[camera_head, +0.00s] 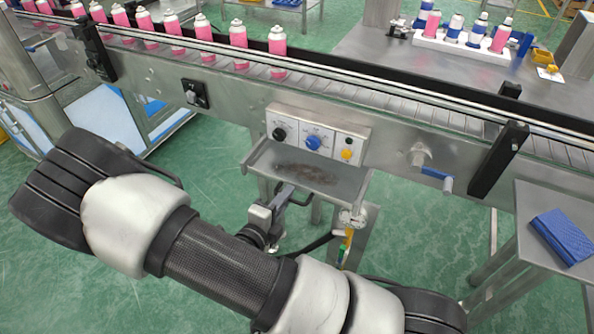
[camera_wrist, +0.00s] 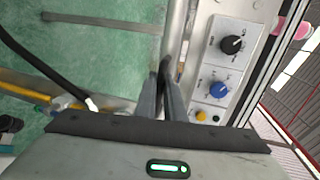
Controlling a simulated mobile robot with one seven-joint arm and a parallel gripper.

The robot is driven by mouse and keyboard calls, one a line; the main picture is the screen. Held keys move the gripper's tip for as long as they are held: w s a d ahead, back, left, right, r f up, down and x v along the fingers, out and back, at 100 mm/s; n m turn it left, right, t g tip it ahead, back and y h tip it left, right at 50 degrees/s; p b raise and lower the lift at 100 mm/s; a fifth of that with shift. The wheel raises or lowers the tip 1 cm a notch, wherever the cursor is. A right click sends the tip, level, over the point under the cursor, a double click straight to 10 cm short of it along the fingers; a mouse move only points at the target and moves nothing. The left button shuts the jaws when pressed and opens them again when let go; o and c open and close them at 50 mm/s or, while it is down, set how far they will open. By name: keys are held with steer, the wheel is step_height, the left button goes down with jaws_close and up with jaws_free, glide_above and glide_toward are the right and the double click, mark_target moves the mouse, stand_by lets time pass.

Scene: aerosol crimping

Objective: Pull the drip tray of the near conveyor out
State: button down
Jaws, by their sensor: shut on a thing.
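The drip tray (camera_head: 345,187) is a shallow grey metal tray with a brown stain on its floor. It juts out below the control panel on the near side of the near conveyor (camera_head: 240,95). My gripper (camera_head: 286,194) is at the tray's near edge, left of its middle, with its fingers shut on the tray's front handle. In the wrist view my gripper's fingers (camera_wrist: 162,92) are close together beside a grey metal strip. The handle itself is mostly hidden by the fingers.
The control panel (camera_head: 317,137) with black, blue and yellow knobs is just above the tray. A blue-handled crank (camera_head: 437,174) is to its right. A side table (camera_head: 560,205) with a blue cloth stands at right. Pink cans (camera_head: 238,38) line the conveyor.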

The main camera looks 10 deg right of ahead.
steer(key=f+p+v, duration=0.3)
steer(key=v, duration=1.5)
steer(key=shift+s+a+f, duration=0.2)
steer(key=shift+s+f, duration=0.1)
steer(key=shift+f, duration=0.05)
steer(key=c, duration=1.8)
jaws_free()
steer(key=shift+a, duration=0.1)
steer(key=shift+c, duration=0.2)
steer(key=shift+s, duration=0.1)
steer(key=p+v, duration=0.1)
steer(key=v, duration=1.6)
steer(key=shift+s, duration=0.15)
